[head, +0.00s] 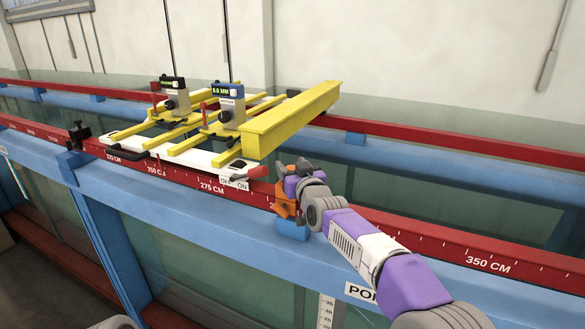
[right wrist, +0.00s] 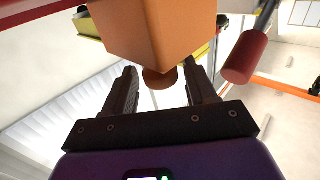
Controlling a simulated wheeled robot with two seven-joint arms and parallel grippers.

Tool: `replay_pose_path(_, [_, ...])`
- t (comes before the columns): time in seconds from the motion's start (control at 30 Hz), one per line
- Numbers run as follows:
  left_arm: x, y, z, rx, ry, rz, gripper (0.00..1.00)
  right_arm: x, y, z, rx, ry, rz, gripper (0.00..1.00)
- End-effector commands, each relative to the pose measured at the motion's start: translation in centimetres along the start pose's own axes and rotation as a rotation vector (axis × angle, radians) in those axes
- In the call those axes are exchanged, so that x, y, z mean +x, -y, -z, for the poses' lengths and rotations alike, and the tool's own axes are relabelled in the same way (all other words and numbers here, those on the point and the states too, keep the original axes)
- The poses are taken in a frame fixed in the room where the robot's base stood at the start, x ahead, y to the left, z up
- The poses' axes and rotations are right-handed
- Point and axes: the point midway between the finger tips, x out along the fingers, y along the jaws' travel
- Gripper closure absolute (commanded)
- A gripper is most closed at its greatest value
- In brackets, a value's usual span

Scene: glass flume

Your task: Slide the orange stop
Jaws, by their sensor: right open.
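The orange stop (head: 284,207) sits on the front red rail (head: 395,238), just right of the white carriage. My right gripper (head: 292,176) is at the stop, and its arm covers part of it. In the right wrist view, the stop (right wrist: 150,35) is a large orange block with a round knob (right wrist: 160,78). The open fingers of my right gripper (right wrist: 161,88) stand on either side of the knob, with light showing between. I cannot tell whether they touch it. My left gripper is not in view.
The white carriage (head: 190,155) with yellow bars and two gauges spans the rails left of the stop. A yellow beam (head: 290,120) overhangs near my right gripper. A red lever handle (head: 250,174) is close by. The rail to the right is bare.

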Motion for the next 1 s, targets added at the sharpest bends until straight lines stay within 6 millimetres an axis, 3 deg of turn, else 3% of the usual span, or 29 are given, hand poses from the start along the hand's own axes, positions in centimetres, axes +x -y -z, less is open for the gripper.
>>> replay_pose_path(0.17, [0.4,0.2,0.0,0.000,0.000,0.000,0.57,-0.8,0.0,-0.1,0.000,0.001,0.000,0.44])
replay_pose_path(0.6, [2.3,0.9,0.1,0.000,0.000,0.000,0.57,-6.9,0.1,0.1,0.000,-0.003,0.002,0.44])
replay_pose_path(1.0, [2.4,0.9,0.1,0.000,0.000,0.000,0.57,-7.7,0.0,0.1,0.000,-0.002,0.000,0.44])
